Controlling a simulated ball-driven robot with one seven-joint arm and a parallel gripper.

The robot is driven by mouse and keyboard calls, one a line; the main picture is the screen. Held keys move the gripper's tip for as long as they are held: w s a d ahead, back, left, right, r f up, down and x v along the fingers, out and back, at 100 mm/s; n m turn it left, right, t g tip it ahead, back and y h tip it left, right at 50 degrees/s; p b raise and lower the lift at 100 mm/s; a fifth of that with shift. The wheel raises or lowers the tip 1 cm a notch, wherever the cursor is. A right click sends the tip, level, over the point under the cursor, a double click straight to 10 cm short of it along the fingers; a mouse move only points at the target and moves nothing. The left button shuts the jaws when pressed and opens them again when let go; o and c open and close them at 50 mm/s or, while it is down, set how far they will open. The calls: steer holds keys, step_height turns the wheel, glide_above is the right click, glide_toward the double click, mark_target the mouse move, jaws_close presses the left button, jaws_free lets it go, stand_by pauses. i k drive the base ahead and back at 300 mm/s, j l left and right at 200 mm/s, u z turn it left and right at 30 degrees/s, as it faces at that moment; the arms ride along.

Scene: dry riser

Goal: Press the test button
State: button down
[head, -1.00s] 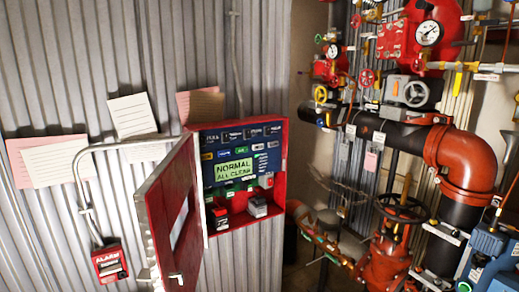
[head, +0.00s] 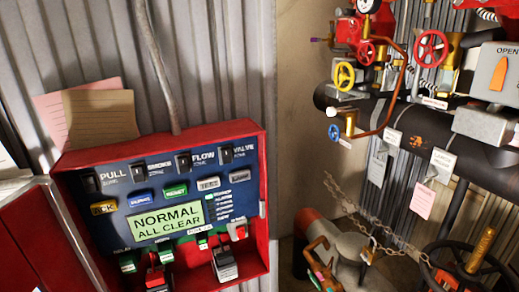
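The red alarm cabinet (head: 100,157) stands open at the lower left, with a dark blue panel (head: 232,202) inside. A row of small buttons crosses the panel: a yellow one (head: 103,208), a blue one (head: 140,198), a green one (head: 175,190), a white one (head: 208,184) and a grey one (head: 237,178). The white button's small label looks like TEST, but it is blurred. The green display (head: 166,220) below reads NORMAL ALL CLEAR. My gripper does not show in this view.
The cabinet's open door (head: 35,240) is at the left edge. Toggle switches (head: 183,161) line the panel's top; a black-and-red device (head: 157,277) sits in its bottom. Dark pipes (head: 450,140), valve wheels (head: 431,46) and a chain (head: 375,225) crowd the right.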

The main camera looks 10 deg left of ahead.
mark_target(208, 183)
steer(key=i+l, duration=0.3)
steer(key=i, duration=0.2)
steer(key=i+l, duration=0.25)
steer(key=i, duration=0.3)
